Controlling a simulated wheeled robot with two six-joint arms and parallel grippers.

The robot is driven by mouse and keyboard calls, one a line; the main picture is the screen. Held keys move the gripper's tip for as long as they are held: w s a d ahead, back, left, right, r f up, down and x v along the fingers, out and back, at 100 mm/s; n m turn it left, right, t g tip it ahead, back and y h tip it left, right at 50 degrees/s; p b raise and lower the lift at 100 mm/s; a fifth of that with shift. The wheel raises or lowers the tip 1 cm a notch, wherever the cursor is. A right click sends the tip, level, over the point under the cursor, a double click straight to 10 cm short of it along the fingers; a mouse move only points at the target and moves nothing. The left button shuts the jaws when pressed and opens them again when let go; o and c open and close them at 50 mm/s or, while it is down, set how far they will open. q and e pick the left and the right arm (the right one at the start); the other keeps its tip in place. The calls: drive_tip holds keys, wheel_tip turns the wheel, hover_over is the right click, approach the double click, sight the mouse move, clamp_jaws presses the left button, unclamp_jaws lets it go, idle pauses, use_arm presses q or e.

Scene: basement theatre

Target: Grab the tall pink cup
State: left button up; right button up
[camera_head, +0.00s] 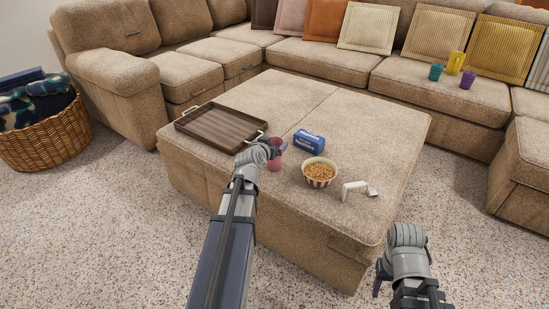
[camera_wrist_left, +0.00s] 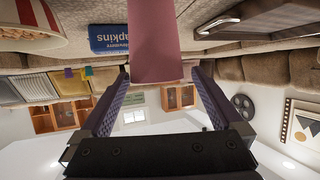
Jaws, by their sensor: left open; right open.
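The tall pink cup (camera_head: 275,164) stands on the beige ottoman, near its front edge. In the left wrist view, which is upside down, the pink cup (camera_wrist_left: 152,45) reaches down between the two fingers. My left gripper (camera_head: 272,149) is open at the cup, with one finger on each side; the left wrist view shows its fingers (camera_wrist_left: 158,78) apart, with a gap beside the cup. Part of the cup is hidden by the gripper in the head view. My right gripper (camera_head: 383,274) is open and empty, off the ottoman's right front corner.
On the ottoman (camera_head: 290,90) are a brown tray (camera_head: 222,129), a blue napkins box (camera_head: 308,142), a striped snack bowl (camera_head: 319,173) and a bent white object (camera_head: 354,188). Small green, yellow and purple cups stand on the sofa (camera_head: 440,90). A wicker basket (camera_head: 46,140) stands left.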

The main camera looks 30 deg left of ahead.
sight(277, 140)
use_arm(q)
drive_tip(key=b+x, duration=0.2)
drive_tip(key=x, duration=0.3)
drive_tip(key=shift+w+d, duration=0.1)
drive_tip(key=shift+c, duration=0.2)
drive_tip(key=c, duration=1.1)
drive_tip(key=shift+r, duration=0.1)
wheel_tip(277, 140, up, 10)
drive_tip(key=p, duration=1)
